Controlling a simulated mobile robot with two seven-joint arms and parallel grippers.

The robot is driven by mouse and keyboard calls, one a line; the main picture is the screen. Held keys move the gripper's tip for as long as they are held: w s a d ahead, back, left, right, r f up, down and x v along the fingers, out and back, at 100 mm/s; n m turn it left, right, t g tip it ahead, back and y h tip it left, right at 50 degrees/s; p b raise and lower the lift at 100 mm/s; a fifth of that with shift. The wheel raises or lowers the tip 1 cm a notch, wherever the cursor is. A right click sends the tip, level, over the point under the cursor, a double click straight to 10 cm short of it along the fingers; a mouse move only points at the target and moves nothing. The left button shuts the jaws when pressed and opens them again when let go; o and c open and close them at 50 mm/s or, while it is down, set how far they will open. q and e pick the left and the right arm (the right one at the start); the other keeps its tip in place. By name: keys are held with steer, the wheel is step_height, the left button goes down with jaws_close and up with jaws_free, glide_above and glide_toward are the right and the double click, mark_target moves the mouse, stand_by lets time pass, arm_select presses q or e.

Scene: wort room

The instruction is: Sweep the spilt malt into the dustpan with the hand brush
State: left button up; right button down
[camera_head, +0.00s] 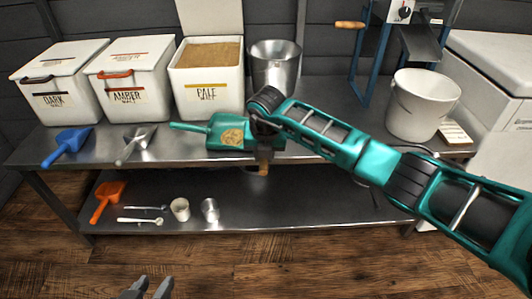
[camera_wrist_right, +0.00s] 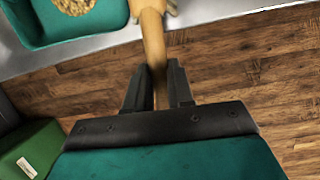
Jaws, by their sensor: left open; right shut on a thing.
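The teal dustpan (camera_head: 218,124) lies on the steel table top, its handle pointing left, and a patch of tan malt (camera_head: 232,137) lies inside it. The dustpan (camera_wrist_right: 30,25) and the malt (camera_wrist_right: 70,4) also show in the right wrist view. My right gripper (camera_head: 264,150) is at the table's front edge beside the dustpan, shut on the wooden handle of the hand brush (camera_wrist_right: 153,38). The handle end (camera_head: 263,170) shows below the gripper; the bristles are mostly hidden. My left gripper (camera_head: 148,288) is open and empty, low over the floor.
White malt bins (camera_head: 60,85) and a metal bucket (camera_head: 275,70) stand behind. A blue scoop (camera_head: 67,145) and a metal scoop (camera_head: 135,145) lie left of the dustpan. A white bucket (camera_head: 415,105) stands right. The lower shelf (camera_head: 300,200) holds an orange scoop (camera_head: 107,200) and cups.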

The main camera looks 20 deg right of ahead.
step_height(320, 180, up, 6)
steer(key=d+p, duration=0.2)
steer(key=p, duration=0.3)
steer(key=shift+s+p, duration=0.3)
steer(key=shift+p, duration=0.05)
steer(key=shift+r, duration=0.1)
